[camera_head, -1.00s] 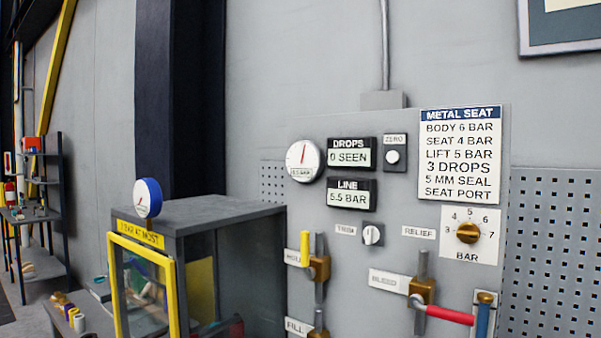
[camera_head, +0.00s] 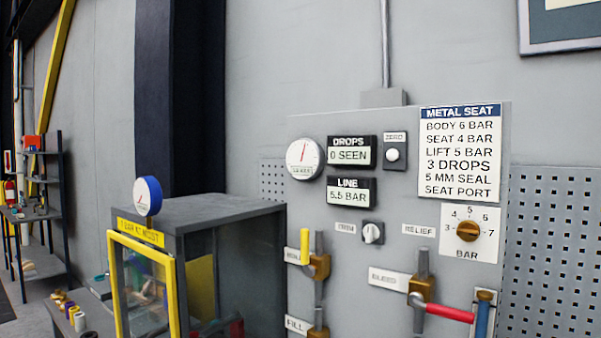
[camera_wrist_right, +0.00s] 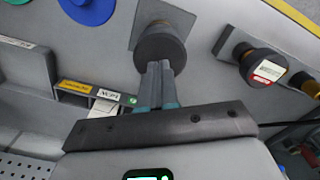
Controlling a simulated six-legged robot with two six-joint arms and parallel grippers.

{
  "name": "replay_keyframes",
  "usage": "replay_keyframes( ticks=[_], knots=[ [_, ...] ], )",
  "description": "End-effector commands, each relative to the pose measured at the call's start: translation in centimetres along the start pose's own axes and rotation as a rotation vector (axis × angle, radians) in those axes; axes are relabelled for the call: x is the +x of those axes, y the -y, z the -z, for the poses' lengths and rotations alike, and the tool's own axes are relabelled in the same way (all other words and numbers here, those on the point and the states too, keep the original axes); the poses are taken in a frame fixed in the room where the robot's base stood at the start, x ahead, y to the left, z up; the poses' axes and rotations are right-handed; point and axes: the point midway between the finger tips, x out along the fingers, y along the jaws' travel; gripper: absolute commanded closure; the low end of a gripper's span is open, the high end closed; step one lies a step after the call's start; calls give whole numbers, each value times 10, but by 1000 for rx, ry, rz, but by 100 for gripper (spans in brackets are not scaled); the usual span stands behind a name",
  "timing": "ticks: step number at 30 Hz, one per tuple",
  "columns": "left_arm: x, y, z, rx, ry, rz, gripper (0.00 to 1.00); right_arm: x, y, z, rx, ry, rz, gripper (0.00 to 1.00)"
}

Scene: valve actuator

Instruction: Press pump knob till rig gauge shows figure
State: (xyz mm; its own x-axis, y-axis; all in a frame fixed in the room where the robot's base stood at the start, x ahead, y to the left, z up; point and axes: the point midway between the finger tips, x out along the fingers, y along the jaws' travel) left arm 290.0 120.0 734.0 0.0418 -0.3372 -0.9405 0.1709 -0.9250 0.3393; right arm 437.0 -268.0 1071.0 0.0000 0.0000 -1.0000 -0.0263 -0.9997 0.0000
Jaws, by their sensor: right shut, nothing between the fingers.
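The rig panel (camera_head: 400,130) stands in the head view. Its round white gauge (camera_head: 304,158) has a red needle pointing nearly straight up; the small figure on it is blurred. The line display (camera_head: 351,197) reads 5.5 BAR and the drops display (camera_head: 351,155) reads 0 SEEN. In the right wrist view, a dark round knob (camera_wrist_right: 160,44) on a short stem, seemingly the pump knob, is at the tips of my right gripper (camera_wrist_right: 160,68). The gripper is shut with nothing between its fingers. The tips appear to touch the knob. My left gripper is out of view.
A red-handled bleed lever (camera_head: 450,314) and a brass relief dial (camera_head: 468,232) are on the panel. A test cabinet (camera_head: 230,260) with a yellow-framed door stands at left. Another dark knob (camera_wrist_right: 262,66) sits right of the gripper in the wrist view.

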Motion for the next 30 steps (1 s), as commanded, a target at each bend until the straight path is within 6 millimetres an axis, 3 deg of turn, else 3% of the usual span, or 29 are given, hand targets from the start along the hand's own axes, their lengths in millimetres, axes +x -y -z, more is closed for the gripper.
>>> replay_keyframes(
  ticks=[30],
  knots=[
    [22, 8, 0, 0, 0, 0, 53, 31, 0, 0, 0, 1, 0, 100]
  ],
)
